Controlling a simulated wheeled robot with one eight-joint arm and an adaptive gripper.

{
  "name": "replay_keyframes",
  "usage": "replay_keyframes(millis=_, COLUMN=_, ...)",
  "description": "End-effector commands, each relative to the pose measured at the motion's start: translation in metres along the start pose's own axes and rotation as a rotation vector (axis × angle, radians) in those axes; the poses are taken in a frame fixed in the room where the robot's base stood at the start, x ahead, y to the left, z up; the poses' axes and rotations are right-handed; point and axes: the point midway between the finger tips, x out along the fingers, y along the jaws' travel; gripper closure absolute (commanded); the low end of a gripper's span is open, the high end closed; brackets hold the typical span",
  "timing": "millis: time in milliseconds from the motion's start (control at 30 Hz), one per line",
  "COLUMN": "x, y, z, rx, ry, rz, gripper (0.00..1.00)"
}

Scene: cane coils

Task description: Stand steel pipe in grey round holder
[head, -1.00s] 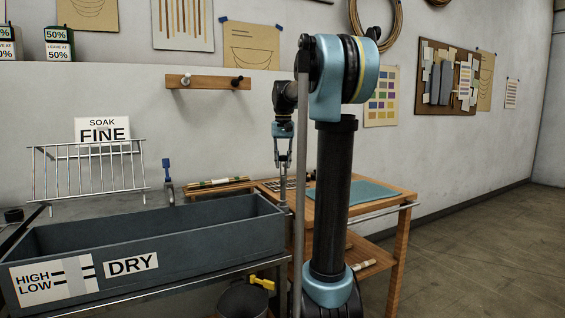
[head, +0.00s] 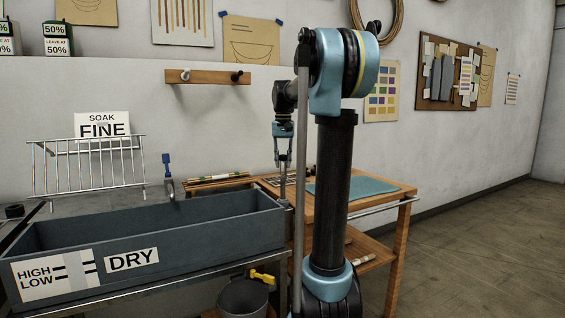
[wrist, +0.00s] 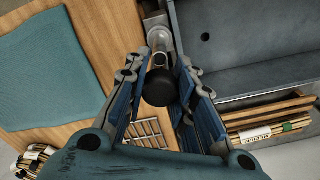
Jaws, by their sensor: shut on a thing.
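My gripper (head: 284,160) points down over the front left part of the wooden table, close to the right end of the trough. In the wrist view, my gripper (wrist: 160,95) is shut on the steel pipe, whose dark round end (wrist: 160,90) shows between the fingers. A short shiny length shows just beyond that end. A grey round piece (wrist: 160,38), likely the grey round holder, stands near the trough's corner. The fingers and the dark end hide most of the pipe. I cannot tell whether its lower end touches the holder.
The grey trough (head: 130,216) is beside the table. A teal mat (head: 350,191) lies on the table. A wooden box with bundled sticks (wrist: 265,122) and a small grid rack (wrist: 145,130) are close to my gripper. A grey bin (head: 243,300) stands below the trough.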

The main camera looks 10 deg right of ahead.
Motion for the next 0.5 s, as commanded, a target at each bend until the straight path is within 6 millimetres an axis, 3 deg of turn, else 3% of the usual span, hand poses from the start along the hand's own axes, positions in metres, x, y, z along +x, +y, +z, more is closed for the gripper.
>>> replay_keyframes(millis=500, x=-0.015, y=0.000, z=0.000, rx=0.000, ry=0.000, rz=0.000, gripper=1.00)
